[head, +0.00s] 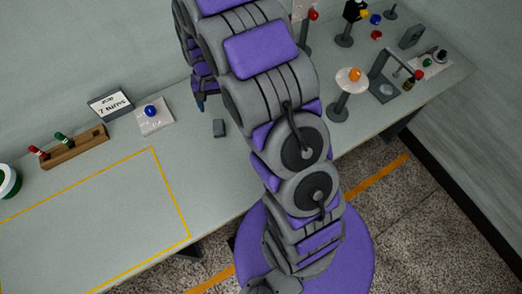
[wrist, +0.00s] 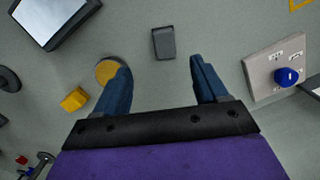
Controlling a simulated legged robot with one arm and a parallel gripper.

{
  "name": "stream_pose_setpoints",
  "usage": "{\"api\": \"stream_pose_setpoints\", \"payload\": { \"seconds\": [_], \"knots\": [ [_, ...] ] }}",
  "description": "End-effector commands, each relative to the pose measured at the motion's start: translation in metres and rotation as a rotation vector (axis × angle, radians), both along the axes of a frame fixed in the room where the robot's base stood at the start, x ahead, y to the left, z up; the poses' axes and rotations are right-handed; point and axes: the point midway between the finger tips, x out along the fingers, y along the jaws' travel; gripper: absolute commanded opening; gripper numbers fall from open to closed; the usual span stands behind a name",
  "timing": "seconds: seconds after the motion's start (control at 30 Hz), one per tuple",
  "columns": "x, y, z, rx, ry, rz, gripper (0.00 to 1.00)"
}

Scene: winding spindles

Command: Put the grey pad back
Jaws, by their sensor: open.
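A small dark grey block, which looks like the grey pad (head: 219,128), lies flat on the table to the right of the plate with a blue knob. In the wrist view the grey pad (wrist: 164,43) lies beyond my fingertips, roughly in line with the gap between them. My gripper (wrist: 160,65) is open, with its two blue fingers apart and nothing between them. In the head view my gripper (head: 201,104) hangs at the upper left of my arm, behind and left of the pad. My arm hides part of the table.
The blue-knob plate (head: 155,116) and a "7 turns" sign (head: 110,104) stand left of the pad. A wooden rack (head: 75,148) and a yellow-outlined area (head: 150,152) are farther left. Stands, including one with an orange top (head: 352,80), are on the right.

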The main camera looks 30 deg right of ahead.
Motion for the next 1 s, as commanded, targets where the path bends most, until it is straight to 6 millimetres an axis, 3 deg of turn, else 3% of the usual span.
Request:
{"api": "stream_pose_setpoints", "payload": {
  "seconds": [0.2,0.5,0.7,1.0],
  "knots": [
    [-0.05,0.0,0.061,0.001,-0.004,0.064,0.72],
    [-0.137,0.004,0.125,0.003,0.005,0.162,0.72],
    [-0.202,0.005,0.153,0.005,0.014,0.23,0.72],
    [-0.296,0.006,0.172,0.009,0.027,0.325,0.72]
  ]
}}
